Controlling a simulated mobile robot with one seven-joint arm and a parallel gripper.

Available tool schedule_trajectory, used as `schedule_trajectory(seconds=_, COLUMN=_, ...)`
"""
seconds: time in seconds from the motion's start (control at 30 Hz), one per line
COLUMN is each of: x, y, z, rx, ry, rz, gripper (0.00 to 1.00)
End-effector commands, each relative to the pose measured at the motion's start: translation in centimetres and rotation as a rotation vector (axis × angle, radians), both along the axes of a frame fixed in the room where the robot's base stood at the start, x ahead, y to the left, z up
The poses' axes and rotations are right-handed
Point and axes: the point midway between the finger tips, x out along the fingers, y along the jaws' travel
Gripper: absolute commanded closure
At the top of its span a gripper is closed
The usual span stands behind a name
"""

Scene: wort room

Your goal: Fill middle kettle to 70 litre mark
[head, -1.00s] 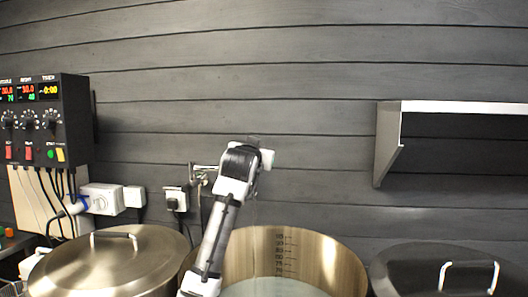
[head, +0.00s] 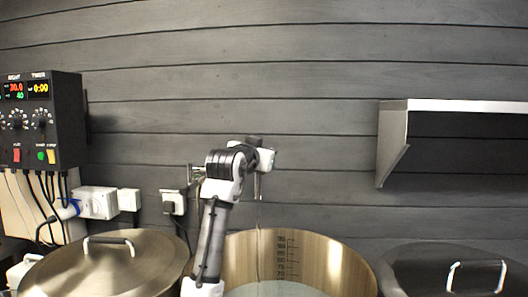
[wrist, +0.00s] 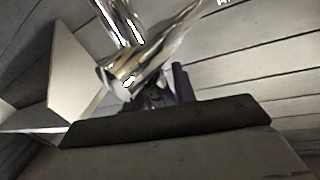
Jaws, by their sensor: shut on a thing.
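The middle kettle (head: 325,262) is open, a steel pot with a dark litre scale (head: 282,258) on its inner wall. The scale's figures are small and blurred. Pale water (head: 275,290) shows low in the picture, just below the lowest marks I can see; its exact level is unclear. A thin stream (head: 259,215) falls into the kettle below my gripper (head: 262,152). My gripper is above the kettle's back rim at the wall tap (head: 197,172). In the wrist view, shiny metal tap parts (wrist: 128,65) meet the jaws, which are shut on what looks like the tap; the grip is partly hidden.
A lidded kettle (head: 75,265) stands at left and another lidded kettle (head: 425,262) at right. A control box (head: 45,120) with dials and sockets (head: 97,203) is on the left wall. A metal shelf (head: 392,145) juts out at right.

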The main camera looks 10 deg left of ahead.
Motion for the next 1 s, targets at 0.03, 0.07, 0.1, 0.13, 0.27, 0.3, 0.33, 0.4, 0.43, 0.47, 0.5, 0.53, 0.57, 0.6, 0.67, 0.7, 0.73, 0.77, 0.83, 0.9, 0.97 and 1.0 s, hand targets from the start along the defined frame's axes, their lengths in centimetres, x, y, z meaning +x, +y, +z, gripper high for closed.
schedule_trajectory(seconds=0.03, x=0.0, y=0.1, z=0.1, rx=0.001, ry=-0.003, rz=0.002, gripper=1.0)
schedule_trajectory(seconds=0.07, x=0.0, y=0.1, z=0.1, rx=0.001, ry=-0.003, rz=0.002, gripper=1.0)
schedule_trajectory(seconds=0.1, x=-0.1, y=0.2, z=0.1, rx=0.001, ry=-0.003, rz=0.001, gripper=1.0)
schedule_trajectory(seconds=0.13, x=-0.1, y=0.2, z=0.1, rx=0.001, ry=-0.003, rz=0.001, gripper=1.0)
schedule_trajectory(seconds=0.27, x=-0.1, y=0.2, z=0.1, rx=0.002, ry=-0.002, rz=0.0, gripper=1.0)
schedule_trajectory(seconds=0.3, x=-0.1, y=0.2, z=0.1, rx=0.002, ry=-0.002, rz=0.0, gripper=1.0)
schedule_trajectory(seconds=0.33, x=-0.1, y=0.1, z=0.1, rx=0.002, ry=-0.002, rz=0.0, gripper=1.0)
schedule_trajectory(seconds=0.4, x=-0.1, y=0.1, z=0.1, rx=0.002, ry=-0.002, rz=0.0, gripper=1.0)
schedule_trajectory(seconds=0.43, x=-0.1, y=0.1, z=0.1, rx=0.002, ry=-0.002, rz=0.0, gripper=1.0)
schedule_trajectory(seconds=0.47, x=-0.1, y=0.1, z=0.1, rx=0.002, ry=-0.002, rz=0.0, gripper=1.0)
schedule_trajectory(seconds=0.5, x=-0.1, y=0.1, z=0.1, rx=0.002, ry=-0.002, rz=0.0, gripper=0.71)
schedule_trajectory(seconds=0.53, x=-0.1, y=0.1, z=0.1, rx=0.002, ry=-0.002, rz=0.0, gripper=0.67)
schedule_trajectory(seconds=0.57, x=-0.1, y=0.1, z=0.1, rx=0.002, ry=-0.002, rz=0.0, gripper=0.65)
schedule_trajectory(seconds=0.6, x=-0.1, y=0.1, z=0.1, rx=0.001, ry=-0.002, rz=0.0, gripper=0.65)
schedule_trajectory(seconds=0.67, x=-0.1, y=0.1, z=0.1, rx=0.001, ry=-0.002, rz=-0.001, gripper=0.65)
schedule_trajectory(seconds=0.7, x=-0.1, y=0.1, z=0.1, rx=0.001, ry=-0.002, rz=-0.001, gripper=0.65)
schedule_trajectory(seconds=0.73, x=-0.1, y=0.1, z=0.1, rx=0.001, ry=-0.001, rz=-0.001, gripper=0.65)
schedule_trajectory(seconds=0.77, x=-0.1, y=0.1, z=0.1, rx=0.001, ry=-0.001, rz=-0.001, gripper=0.65)
schedule_trajectory(seconds=0.83, x=-0.2, y=0.1, z=0.0, rx=0.0, ry=-0.001, rz=-0.001, gripper=0.65)
schedule_trajectory(seconds=0.9, x=-0.5, y=0.2, z=-0.1, rx=0.0, ry=-0.002, rz=-0.001, gripper=0.65)
schedule_trajectory(seconds=0.97, x=-1.1, y=0.4, z=-0.2, rx=0.0, ry=-0.002, rz=-0.001, gripper=0.65)
schedule_trajectory(seconds=1.0, x=-1.7, y=0.5, z=-0.2, rx=0.0, ry=-0.004, rz=-0.001, gripper=0.65)
